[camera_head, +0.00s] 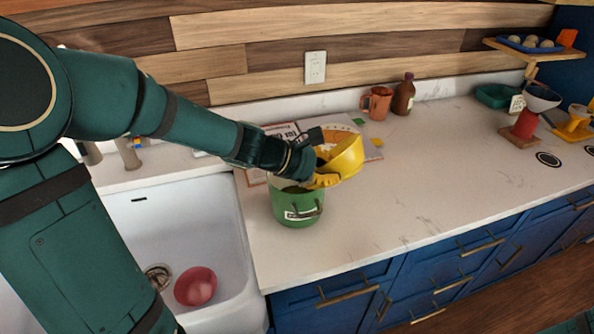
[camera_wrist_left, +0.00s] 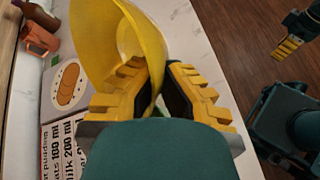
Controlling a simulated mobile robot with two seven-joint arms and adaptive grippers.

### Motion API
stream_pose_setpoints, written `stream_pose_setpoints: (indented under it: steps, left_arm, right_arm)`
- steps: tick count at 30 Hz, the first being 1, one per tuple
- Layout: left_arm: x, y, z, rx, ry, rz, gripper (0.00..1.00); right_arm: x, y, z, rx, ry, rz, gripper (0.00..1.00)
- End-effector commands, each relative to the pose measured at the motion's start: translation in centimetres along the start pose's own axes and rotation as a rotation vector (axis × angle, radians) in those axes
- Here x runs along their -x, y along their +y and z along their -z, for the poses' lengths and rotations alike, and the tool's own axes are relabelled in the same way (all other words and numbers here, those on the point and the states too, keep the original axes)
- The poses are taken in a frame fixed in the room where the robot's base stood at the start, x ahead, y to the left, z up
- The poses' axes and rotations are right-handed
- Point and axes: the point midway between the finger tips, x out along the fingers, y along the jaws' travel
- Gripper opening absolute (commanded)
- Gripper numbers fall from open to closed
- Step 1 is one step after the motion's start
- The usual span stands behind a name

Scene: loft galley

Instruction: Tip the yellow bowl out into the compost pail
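The yellow bowl (camera_head: 347,157) is tilted steeply on its side, above and slightly right of the green compost pail (camera_head: 297,208). My left gripper (camera_head: 322,174) is shut on the bowl's wall. In the left wrist view the bowl (camera_wrist_left: 104,38) passes between the yellow fingers of that gripper (camera_wrist_left: 162,82). The pail stands upright on the counter near the sink, its opening partly covered by my gripper. I cannot see contents in the bowl or the pail. My right gripper (camera_wrist_left: 289,46) shows at the upper right of the left wrist view, away from the bowl; its opening is unclear.
A printed board or poster (camera_head: 362,138) lies behind the pail. An orange mug (camera_head: 378,104) and brown bottle (camera_head: 403,97) stand near the wall. The white sink (camera_head: 185,232) at left holds a red bowl (camera_head: 196,286). The counter (camera_head: 440,165) is clear at middle right.

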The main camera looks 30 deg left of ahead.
Motion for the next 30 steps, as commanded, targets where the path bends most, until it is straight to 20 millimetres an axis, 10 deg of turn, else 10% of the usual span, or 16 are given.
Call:
stream_pose_setpoints:
  steps: [30]
  left_arm:
    - [-6.5, -3.8, 0.3, -0.312, 0.497, -0.053, 0.00]
  right_arm:
    - [0.4, -0.1, 0.5, -0.003, 0.012, -0.001, 0.47]
